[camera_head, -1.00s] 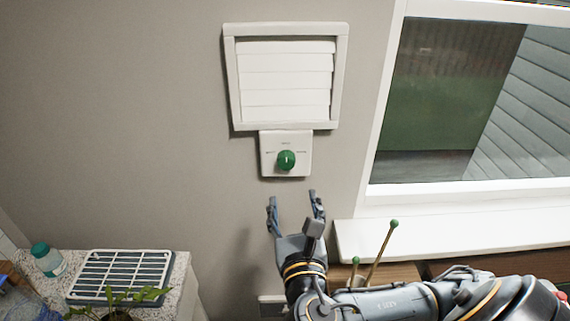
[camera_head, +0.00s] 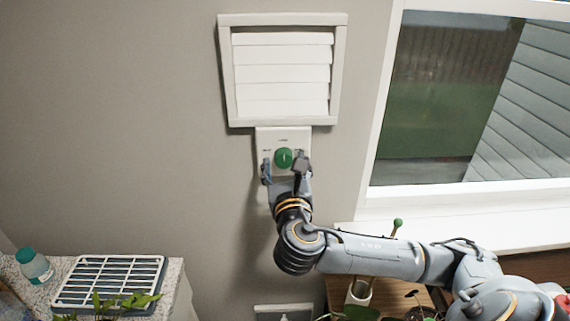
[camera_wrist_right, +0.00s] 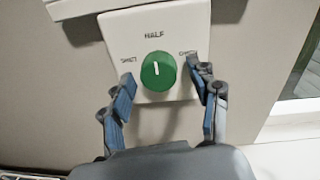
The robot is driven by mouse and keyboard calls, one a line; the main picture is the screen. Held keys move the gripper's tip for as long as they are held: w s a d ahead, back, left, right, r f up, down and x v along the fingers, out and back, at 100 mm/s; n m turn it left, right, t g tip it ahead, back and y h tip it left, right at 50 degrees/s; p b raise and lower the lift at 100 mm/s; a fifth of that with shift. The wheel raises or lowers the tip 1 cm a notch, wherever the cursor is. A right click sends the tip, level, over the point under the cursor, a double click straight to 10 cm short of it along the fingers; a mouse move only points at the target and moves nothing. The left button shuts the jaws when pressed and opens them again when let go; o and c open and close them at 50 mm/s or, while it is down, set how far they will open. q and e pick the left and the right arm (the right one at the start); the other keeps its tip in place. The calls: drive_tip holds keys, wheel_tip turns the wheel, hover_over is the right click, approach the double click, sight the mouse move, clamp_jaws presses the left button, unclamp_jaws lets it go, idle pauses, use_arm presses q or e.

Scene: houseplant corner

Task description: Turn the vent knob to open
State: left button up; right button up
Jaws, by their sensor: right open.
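The green vent knob (camera_head: 283,158) sits on a white plate (camera_head: 268,140) on the wall. In the right wrist view the knob (camera_wrist_right: 158,71) has a white mark pointing up toward the word HALF, with a label to each side that is hard to read. The white vent (camera_head: 282,75) above has its slats lying nearly flat. My right gripper (camera_head: 284,168) is open, with a finger on each side of the knob's lower part. In the right wrist view both fingers (camera_wrist_right: 163,95) stand apart from the knob. My left gripper is not in view.
A window (camera_head: 450,100) with a white sill (camera_head: 470,235) is at the right. At lower left a counter holds a slatted rack (camera_head: 108,282) and a bottle with a teal cap (camera_head: 34,267). A green-tipped stake (camera_head: 397,224) stands behind my right arm.

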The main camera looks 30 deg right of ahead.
drive_tip(key=c, duration=1.2)
drive_tip(key=m, duration=0.6)
drive_tip(key=shift+a+f+m, duration=0.1)
drive_tip(key=shift+m, duration=0.2)
drive_tip(key=m, duration=0.4)
drive_tip(key=shift+m+b, duration=0.3)
drive_tip(key=shift+b, duration=0.1)
drive_tip(key=shift+m+h, duration=0.3)
drive_tip(key=shift+m, duration=1.2)
